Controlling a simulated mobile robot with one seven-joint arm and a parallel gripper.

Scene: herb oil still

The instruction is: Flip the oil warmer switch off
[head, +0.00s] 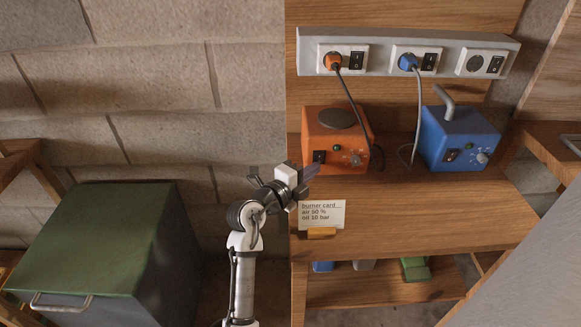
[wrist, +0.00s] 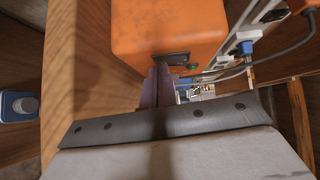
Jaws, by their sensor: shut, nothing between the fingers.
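The orange box (head: 322,130) with a round dark plate on top stands on the wooden bench and looks like the oil warmer. Its black rocker switch (head: 319,156) is at the left of its front face, beside a small green lamp (head: 337,147) and a knob. In the wrist view, the orange box (wrist: 170,25) is straight ahead and its switch (wrist: 172,58) is partly covered by my fingertips. My gripper (head: 311,168) is shut and empty, its tips right at the switch. I cannot tell whether they touch it or which way the rocker is tipped.
A blue box (head: 460,135) with a pipe and its own switch stands to the right. A socket strip (head: 405,55) with an orange and a blue plug is above; cords hang down. A burner card (head: 322,214) stands at the bench's front left. A green-topped cabinet (head: 95,225) is left.

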